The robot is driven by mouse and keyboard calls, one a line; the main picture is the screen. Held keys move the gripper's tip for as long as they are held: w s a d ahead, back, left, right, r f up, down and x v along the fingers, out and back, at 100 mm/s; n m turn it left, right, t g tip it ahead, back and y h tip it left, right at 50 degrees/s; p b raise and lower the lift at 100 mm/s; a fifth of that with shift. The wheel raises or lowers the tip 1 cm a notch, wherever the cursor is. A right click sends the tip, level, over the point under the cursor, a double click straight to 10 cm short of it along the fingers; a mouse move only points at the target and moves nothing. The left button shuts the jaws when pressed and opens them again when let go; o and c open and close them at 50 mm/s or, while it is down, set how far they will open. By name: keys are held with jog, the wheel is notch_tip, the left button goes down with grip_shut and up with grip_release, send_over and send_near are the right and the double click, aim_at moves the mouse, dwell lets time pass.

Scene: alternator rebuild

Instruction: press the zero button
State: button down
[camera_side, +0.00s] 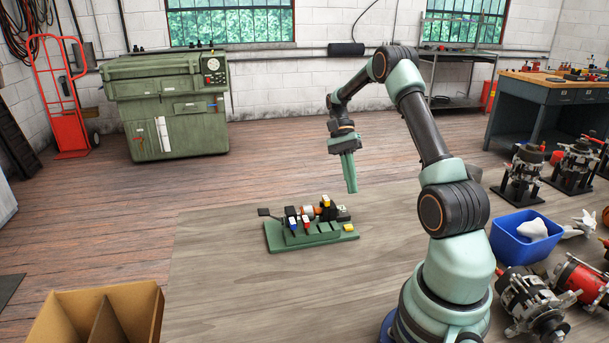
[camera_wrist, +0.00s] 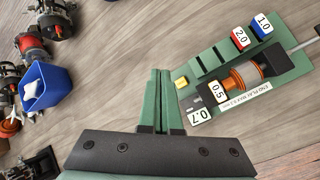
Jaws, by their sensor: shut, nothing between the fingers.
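A green fixture (camera_side: 275,242) lies on the workbench in the side view, and its green base also shows in the wrist view (camera_wrist: 289,79). A small yellow, button-like block (camera_side: 349,228) sits at its right end; in the wrist view it (camera_wrist: 181,83) is at the near-left edge of the base. No zero marking is legible on it. My gripper (camera_side: 352,190) is shut and empty, pointing down in the air above the fixture's right end. In the wrist view my gripper's fingertips (camera_wrist: 160,72) are just left of the yellow block in the picture, not touching it.
The fixture holds an orange-and-black shaft part (camera_wrist: 244,78) and white-topped blocks marked 2.0 (camera_wrist: 240,38), 1.0 (camera_wrist: 264,23), 0.5 (camera_wrist: 219,91) and 0.7 (camera_wrist: 206,113). A blue bin (camera_side: 515,243) and alternators stand right; a cardboard box (camera_side: 148,305) front left. The bench left of the fixture is clear.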

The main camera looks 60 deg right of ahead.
aim_at(349, 224)
jog(key=shift+f, duration=0.15)
jog(key=shift+f, duration=4.3)
jog(key=shift+f, duration=0.1)
jog(key=shift+f, duration=0.3)
jog(key=shift+f, duration=0.45)
jog(key=shift+r, duration=0.9)
jog(key=shift+r, duration=2.5)
